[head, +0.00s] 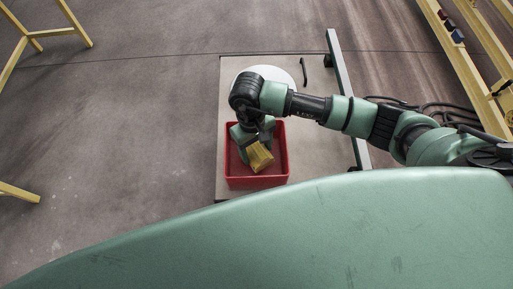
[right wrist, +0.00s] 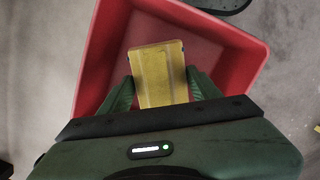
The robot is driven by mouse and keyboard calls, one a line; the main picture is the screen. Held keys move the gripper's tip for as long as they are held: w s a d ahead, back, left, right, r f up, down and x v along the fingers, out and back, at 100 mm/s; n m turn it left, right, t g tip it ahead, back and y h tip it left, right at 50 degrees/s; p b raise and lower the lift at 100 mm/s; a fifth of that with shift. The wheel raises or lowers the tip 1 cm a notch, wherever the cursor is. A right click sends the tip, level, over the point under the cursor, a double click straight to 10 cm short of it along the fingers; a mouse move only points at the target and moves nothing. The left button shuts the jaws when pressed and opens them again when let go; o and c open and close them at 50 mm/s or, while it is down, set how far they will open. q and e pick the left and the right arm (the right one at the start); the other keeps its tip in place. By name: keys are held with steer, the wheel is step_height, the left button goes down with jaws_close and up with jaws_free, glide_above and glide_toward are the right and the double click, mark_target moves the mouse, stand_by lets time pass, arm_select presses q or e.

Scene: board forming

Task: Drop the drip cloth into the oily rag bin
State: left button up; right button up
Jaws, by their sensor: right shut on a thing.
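A yellow folded cloth (head: 259,156) is in my right gripper (head: 250,145), above the red bin (head: 257,182). In the right wrist view the cloth (right wrist: 158,72) sits between the two green fingers of the gripper (right wrist: 158,92), which are shut on it. The open red bin (right wrist: 230,35) lies behind and below it in that view. Whether the cloth touches the bin floor cannot be told. My left gripper does not show in either view.
The bin stands on a light board (head: 232,72) on the grey floor. A white round thing (head: 284,74) lies behind my arm. A green rail (head: 343,85) runs along the board's right side. Yellow frames (head: 470,60) stand right and left.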

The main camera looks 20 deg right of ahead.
stand_by(0.3)
steer(key=o, duration=1.8)
steer(key=shift+c, duration=0.2)
steer(key=r, duration=0.5)
steer(key=w+r+b, duration=0.1)
steer(key=r, duration=0.1)
steer(key=shift+a+r, duration=0.15)
steer(key=shift+r, duration=0.25)
steer(key=shift+f, duration=0.1)
